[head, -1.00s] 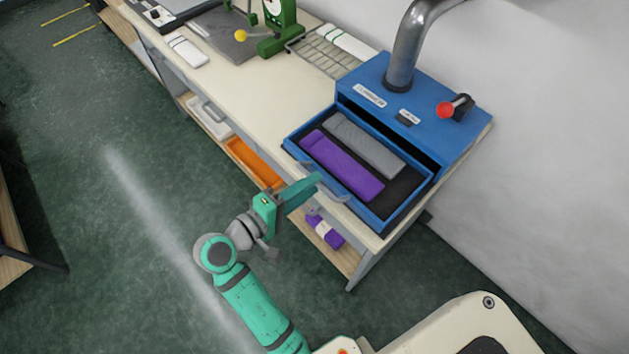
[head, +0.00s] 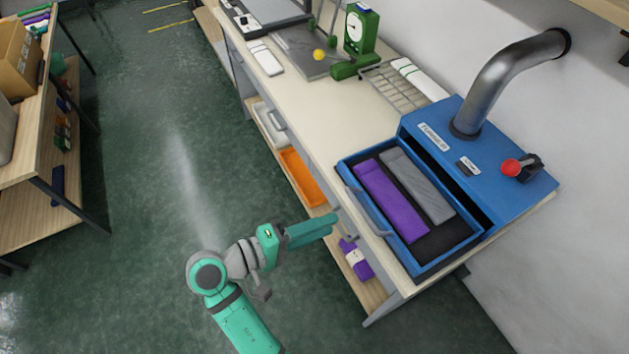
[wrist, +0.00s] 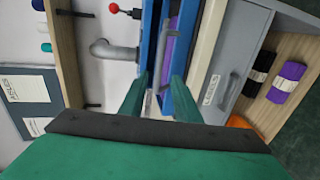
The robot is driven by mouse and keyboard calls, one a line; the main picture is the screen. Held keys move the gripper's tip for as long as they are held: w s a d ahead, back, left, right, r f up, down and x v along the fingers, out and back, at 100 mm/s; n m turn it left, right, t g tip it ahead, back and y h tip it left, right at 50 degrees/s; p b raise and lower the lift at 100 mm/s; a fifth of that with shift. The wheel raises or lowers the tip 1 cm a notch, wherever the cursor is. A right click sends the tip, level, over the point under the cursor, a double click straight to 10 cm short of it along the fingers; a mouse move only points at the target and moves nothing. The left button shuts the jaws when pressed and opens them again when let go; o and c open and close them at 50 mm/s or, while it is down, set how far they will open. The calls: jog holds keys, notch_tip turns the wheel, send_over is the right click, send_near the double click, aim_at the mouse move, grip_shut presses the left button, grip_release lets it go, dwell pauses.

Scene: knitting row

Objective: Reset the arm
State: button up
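My teal arm reaches out over the floor in front of the bench in the head view. My gripper (head: 334,222) is just left of the open blue drawer (head: 403,272) and its handle, apart from them in the picture. In the wrist view my gripper (wrist: 158,100) shows two fingers spread apart with nothing held between them. The drawer holds a purple fabric strip (head: 390,203) and a grey fabric strip (head: 417,185) side by side on a dark lining.
The blue machine (head: 480,155) with a metal duct (head: 510,75) and red knob stands on the bench (head: 335,125). Below are an orange tray (head: 303,178) and a purple bundle (head: 355,260). A shelf (head: 35,190) stands far left. Open green floor lies between.

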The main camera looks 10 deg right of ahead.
jog(key=s+a+f+n+t+y, duration=0.1)
jog(key=a+f+n+t+y, duration=0.15)
jog(key=f, duration=0.35)
jog(key=s+a+f+n+t+y, duration=0.1)
jog(key=f+t+y, duration=0.1)
jog(key=f+y, duration=0.3)
jog(key=s+a+f+n+t+y, duration=0.2)
jog(key=f+t+y, duration=0.1)
jog(key=f, duration=0.4)
jog(key=s+a+r+m+t+y, duration=0.1)
jog(key=s+a+m+t+y, duration=0.25)
jog(key=s, duration=0.55)
jog(key=s+r+m+y, duration=0.1)
jog(key=s+r+m, duration=0.3)
jog(key=s+r, duration=0.2)
jog(key=shift+s+a+r+m+t, duration=0.3)
jog(key=shift+a+r+m, duration=0.1)
jog(key=shift+r, duration=0.5)
jog(key=shift+s, duration=0.15)
